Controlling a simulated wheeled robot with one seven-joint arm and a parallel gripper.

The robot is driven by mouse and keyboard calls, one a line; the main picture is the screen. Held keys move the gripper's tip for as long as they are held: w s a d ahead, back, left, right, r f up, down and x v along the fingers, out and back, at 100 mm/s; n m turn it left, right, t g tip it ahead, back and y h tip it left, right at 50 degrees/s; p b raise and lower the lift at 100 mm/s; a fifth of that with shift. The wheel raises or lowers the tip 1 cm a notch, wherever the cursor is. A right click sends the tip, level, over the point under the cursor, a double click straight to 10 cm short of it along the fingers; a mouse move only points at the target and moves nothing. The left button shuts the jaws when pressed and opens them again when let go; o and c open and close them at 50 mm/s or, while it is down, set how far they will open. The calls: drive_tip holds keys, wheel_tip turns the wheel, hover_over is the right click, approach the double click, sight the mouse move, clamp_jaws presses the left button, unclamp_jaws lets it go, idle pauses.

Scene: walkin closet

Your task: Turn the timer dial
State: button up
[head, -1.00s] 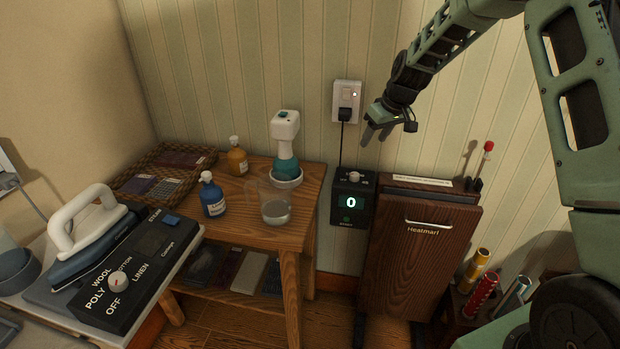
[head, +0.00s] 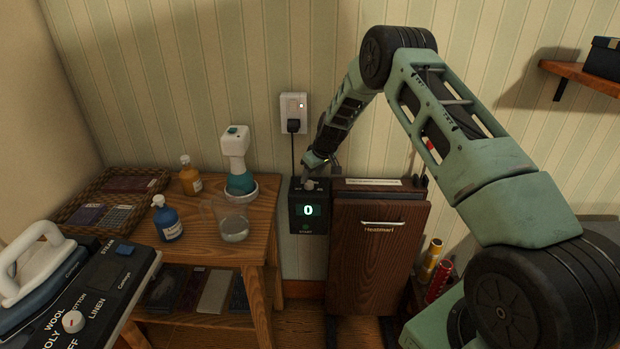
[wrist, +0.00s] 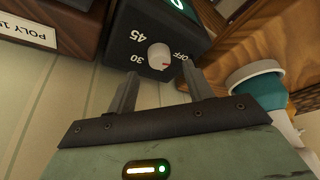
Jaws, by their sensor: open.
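The timer is a black box (head: 309,226) on the wall beside the wooden trouser press, with a green-lit "0" on its front. Its pale round dial (wrist: 159,57) sits on the top face, with a red mark pointing toward OFF; 30 and 45 are printed beside it. My gripper (wrist: 161,80) is open, with its two fingers just short of the dial and roughly to either side of it. In the head view my gripper (head: 321,172) is right above the timer, and the dial (head: 309,185) is partly hidden there.
The trouser press (head: 375,262) stands right of the timer. A wooden table (head: 262,220) at left holds bottles, a glass beaker (head: 234,229) and a white-and-teal sprayer (head: 238,160). A wall outlet (head: 293,112) with a plug and cord is above the timer.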

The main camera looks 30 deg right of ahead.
sight(309, 182)
drive_tip(key=shift+x, duration=1.85)
drive_tip(key=c, duration=1)
drive_tip(key=shift+o, duration=0.2)
